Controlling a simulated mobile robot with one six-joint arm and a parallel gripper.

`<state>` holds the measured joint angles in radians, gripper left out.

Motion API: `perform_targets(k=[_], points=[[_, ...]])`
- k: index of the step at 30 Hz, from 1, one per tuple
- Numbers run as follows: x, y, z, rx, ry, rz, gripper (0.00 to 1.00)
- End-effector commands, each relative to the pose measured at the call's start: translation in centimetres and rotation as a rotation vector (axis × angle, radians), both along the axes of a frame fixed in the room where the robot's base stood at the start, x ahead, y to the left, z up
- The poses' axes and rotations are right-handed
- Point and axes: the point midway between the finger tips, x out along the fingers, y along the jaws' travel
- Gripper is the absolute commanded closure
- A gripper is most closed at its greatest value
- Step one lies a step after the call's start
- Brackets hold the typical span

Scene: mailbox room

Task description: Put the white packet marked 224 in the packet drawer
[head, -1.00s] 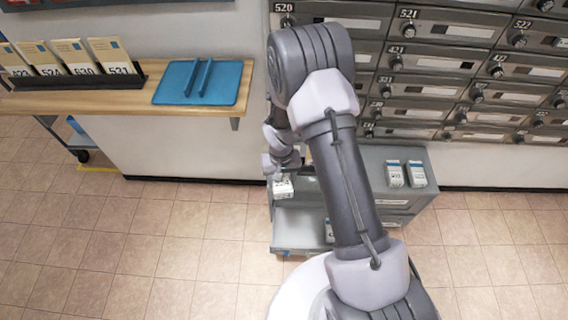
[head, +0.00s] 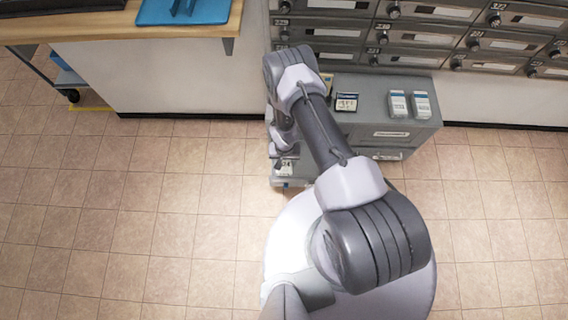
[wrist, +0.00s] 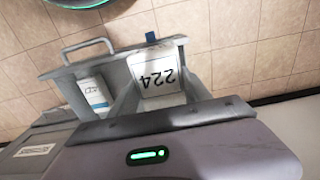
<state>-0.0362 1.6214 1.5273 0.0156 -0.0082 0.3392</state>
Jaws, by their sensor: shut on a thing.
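The white packet marked 224 (wrist: 156,76) is held in my gripper (wrist: 160,92), its number upside down in the wrist view. In the head view the packet (head: 284,168) shows just below my gripper (head: 283,156), at the left of the grey cabinet. The packet drawer (wrist: 65,78) is pulled out, with its handle towards the top left of the wrist view. The packet overlaps the drawer's right part there; I cannot tell whether it is above the drawer or down inside it. My arm hides much of the drawer in the head view.
Another white and blue packet (wrist: 94,92) lies in the drawer, left of the held one. Two white packets (head: 410,104) and a dark-edged card (head: 347,102) are on the cabinet top (head: 375,92). Mailboxes (head: 410,35) stand behind. The tiled floor at left is clear.

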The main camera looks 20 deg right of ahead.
Motion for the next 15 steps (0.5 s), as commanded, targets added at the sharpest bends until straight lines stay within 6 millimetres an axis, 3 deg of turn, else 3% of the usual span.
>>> perform_targets(k=[1, 8, 15], points=[[0.6, -0.2, -1.3, 0.0, -0.003, -0.001, 0.9], [3.0, -0.9, -3.8, 0.001, -0.003, 0.0, 0.9], [3.6, -1.2, -6.9, 0.001, 0.0, 0.001, 0.9]])
